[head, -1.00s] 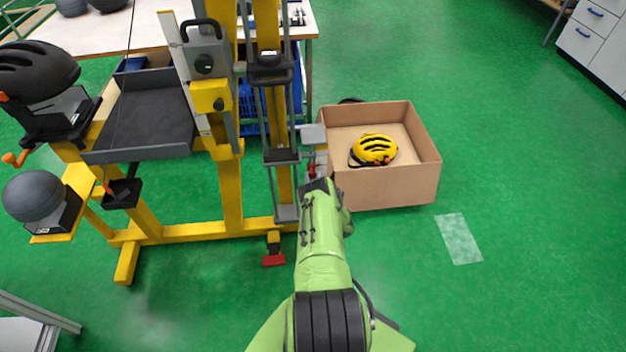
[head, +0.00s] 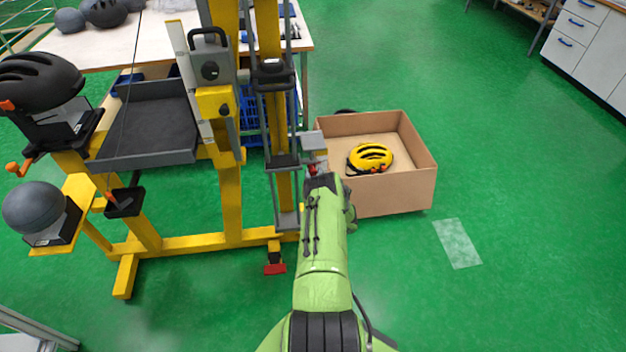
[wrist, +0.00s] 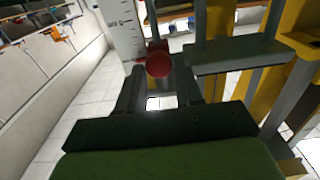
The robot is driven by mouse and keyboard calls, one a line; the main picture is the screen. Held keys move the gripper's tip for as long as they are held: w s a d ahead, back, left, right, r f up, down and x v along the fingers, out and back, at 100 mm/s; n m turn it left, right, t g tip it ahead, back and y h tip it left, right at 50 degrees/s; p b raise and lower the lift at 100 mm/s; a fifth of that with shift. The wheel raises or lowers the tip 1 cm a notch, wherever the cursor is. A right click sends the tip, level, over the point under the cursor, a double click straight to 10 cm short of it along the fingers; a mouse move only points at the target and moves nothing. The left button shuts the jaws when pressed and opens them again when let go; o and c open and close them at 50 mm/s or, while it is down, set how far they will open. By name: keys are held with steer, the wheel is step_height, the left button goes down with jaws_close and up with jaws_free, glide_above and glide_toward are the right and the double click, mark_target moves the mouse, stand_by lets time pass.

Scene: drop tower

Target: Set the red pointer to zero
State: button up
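In the wrist view a round red knob (wrist: 159,65) sits at the fingertips of my gripper (wrist: 160,72), in line with the gap between the two dark fingers. I cannot tell whether the fingers press on it. A white scale with dark ticks (wrist: 120,27) stands upright just beyond it, to the left. In the head view a small red part (head: 313,169) shows at the far end of my green arm, right of the tower's yellow post; the fingers are hidden there. A pale graduated strip (head: 190,78) runs up the tower farther left. Its reading is too small to tell.
The yellow tower frame (head: 232,195) with its grey carriage (head: 285,160) stands close to the left of my arm. A cardboard box (head: 395,193) holding a yellow helmet (head: 370,157) is on the right. A red pedal (head: 275,269) is at the tower's foot. Green floor is clear to the right.

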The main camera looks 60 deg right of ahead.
steer(key=o, duration=0.4)
steer(key=shift+c, duration=0.2)
steer(key=shift+a, duration=0.1)
steer(key=shift+s+a+f+p, duration=0.1)
steer(key=shift+s+a+p, duration=0.1)
steer(key=shift+a+p, duration=0.15)
steer(key=p+v, duration=1.2)
steer(key=v, duration=0.3)
steer(key=shift+d+p, duration=0.15)
steer(key=shift+p, duration=0.15)
steer(key=shift+s, duration=0.2)
